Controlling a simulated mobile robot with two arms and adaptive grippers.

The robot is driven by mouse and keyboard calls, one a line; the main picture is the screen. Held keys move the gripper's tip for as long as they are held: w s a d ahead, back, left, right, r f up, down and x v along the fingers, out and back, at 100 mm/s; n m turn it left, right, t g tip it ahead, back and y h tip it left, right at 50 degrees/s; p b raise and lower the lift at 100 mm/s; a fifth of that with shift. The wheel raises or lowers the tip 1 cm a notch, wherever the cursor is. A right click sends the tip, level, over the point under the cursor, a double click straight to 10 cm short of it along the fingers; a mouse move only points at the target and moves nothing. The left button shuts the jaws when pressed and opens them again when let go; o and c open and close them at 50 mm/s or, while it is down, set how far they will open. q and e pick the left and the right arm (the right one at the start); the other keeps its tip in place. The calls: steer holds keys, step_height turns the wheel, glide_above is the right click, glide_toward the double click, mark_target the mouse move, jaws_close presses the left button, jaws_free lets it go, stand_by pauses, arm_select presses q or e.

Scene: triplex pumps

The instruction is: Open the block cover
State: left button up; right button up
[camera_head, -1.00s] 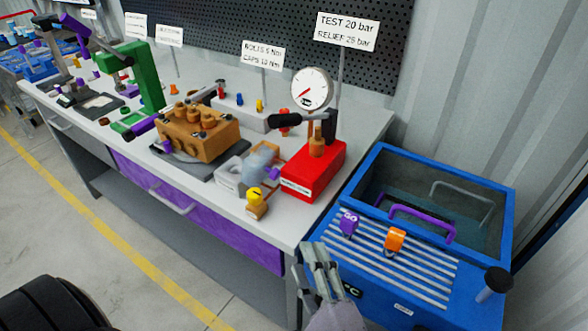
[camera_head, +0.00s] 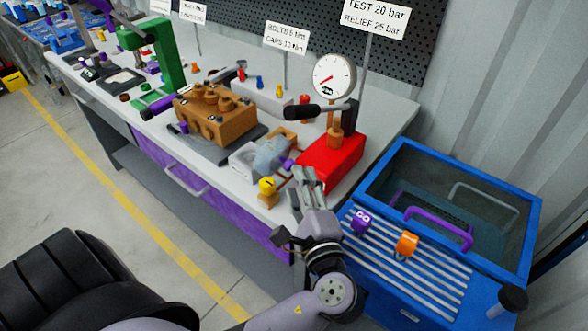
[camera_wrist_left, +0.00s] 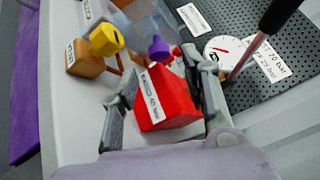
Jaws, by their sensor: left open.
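The block cover looks like a translucent grey box (camera_head: 272,156) on the bench's front corner, between a small white block and the red pump. It appears closed. A purple knob (camera_head: 288,165) sits at its right side; the knob also shows in the wrist view (camera_wrist_left: 159,48), with part of the clear cover (camera_wrist_left: 133,14) at the top. My left gripper (camera_head: 308,180) is open and empty at the bench's front edge, just right of and nearer than the cover. In the wrist view its fingers (camera_wrist_left: 165,78) stand either side of the red pump body (camera_wrist_left: 168,105); contact cannot be told. My right gripper is out of view.
A yellow-knobbed valve (camera_head: 267,190) stands at the bench edge left of my gripper. The red pump (camera_head: 330,162) carries a gauge (camera_head: 334,77) and a black-gripped lever (camera_head: 302,110). A brass pump block (camera_head: 215,118) is behind left. A blue tank (camera_head: 450,262) stands at right.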

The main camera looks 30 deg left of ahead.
mark_target(279, 161)
arm_select(q)
steer(key=shift+x, duration=2.2)
jaws_close()
